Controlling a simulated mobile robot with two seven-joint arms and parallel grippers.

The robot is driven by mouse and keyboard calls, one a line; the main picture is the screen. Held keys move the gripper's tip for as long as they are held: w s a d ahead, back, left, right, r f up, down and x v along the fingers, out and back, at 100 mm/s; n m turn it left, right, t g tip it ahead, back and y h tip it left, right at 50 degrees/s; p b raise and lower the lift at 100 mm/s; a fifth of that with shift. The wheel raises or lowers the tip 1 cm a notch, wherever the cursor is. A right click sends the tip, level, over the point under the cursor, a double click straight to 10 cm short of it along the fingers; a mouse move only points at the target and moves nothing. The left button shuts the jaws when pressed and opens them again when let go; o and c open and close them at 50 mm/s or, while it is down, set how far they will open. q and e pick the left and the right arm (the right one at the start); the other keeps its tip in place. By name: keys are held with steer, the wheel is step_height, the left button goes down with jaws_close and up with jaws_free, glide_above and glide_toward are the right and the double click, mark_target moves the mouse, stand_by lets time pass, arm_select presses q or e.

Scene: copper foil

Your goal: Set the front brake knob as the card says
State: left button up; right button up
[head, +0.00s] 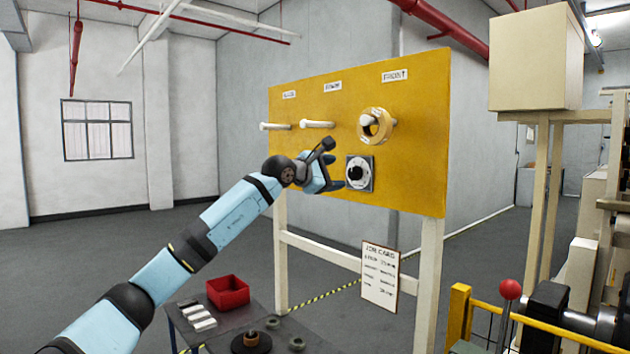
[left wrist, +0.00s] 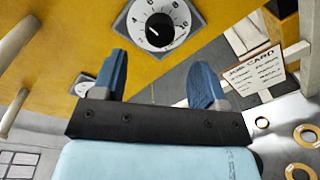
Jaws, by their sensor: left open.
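The front brake knob (head: 357,173) is a black knob on a pale square dial plate, below the FRONT label on the yellow panel (head: 420,120). It also shows in the left wrist view (left wrist: 160,27), with numbers around it and a white mark; the exact setting is hard to read. My left gripper (head: 334,166) is open and empty, just left of the knob. In the left wrist view its blue fingers (left wrist: 161,65) are apart, short of the dial and not around the knob. The job card (head: 380,276) hangs below the panel; its lines are too small to read surely. My right gripper is out of view.
A second dial (left wrist: 84,86) shows in the left wrist view. A low table holds a red bin (head: 228,293) and small rings. A yellow rail stands at right.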

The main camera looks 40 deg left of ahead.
arm_select(q)
steer(key=s+b, duration=0.1)
steer(key=s, duration=0.6)
steer(key=shift+a+r+b, duration=0.3)
steer(key=shift+b, duration=0.05)
